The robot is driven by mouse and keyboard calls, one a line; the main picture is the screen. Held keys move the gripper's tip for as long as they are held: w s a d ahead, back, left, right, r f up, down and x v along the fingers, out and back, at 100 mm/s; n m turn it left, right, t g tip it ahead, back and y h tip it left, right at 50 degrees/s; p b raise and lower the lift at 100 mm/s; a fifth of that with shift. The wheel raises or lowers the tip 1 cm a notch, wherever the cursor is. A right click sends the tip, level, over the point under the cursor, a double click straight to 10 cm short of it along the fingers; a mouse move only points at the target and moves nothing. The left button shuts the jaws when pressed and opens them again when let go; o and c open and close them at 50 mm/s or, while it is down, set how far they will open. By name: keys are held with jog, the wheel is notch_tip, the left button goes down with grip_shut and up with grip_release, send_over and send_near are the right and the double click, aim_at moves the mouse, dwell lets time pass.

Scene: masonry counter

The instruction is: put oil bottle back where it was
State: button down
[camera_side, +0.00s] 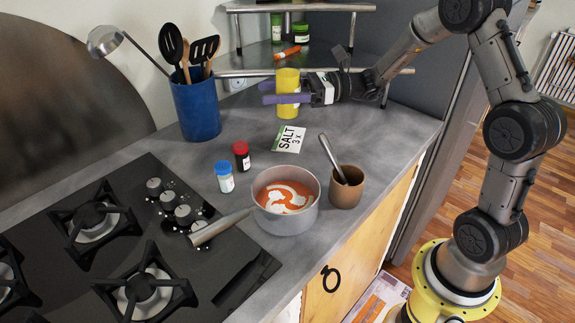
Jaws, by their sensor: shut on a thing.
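A yellow container (288,78), likely the oil bottle, stands upright in the grasp of my gripper (270,92). The purple fingers are shut around its middle, reaching in from the right. It is at the back of the grey counter (345,118), in front of the corner shelf (252,57). I cannot tell whether its base touches the counter. Its label is partly hidden by the fingers.
A salt card (289,139) lies just in front. Red-capped (242,156) and blue-capped (225,177) jars, a soup pot (279,219), a brown cup (346,190) and a blue utensil holder (196,108) stand nearby. Green-lidded jars (301,34) are on the shelf. Counter right of the card is clear.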

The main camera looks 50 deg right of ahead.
notch_tip(320, 180, down, 14)
jog(key=shift+s+a+f, duration=0.15)
jog(key=shift+f, duration=0.1)
dwell(0.5)
jog(key=shift+f, duration=0.2)
jog(key=shift+c, duration=0.3)
grip_release()
jog(key=shift+r, duration=0.1)
jog(key=v, duration=1.2)
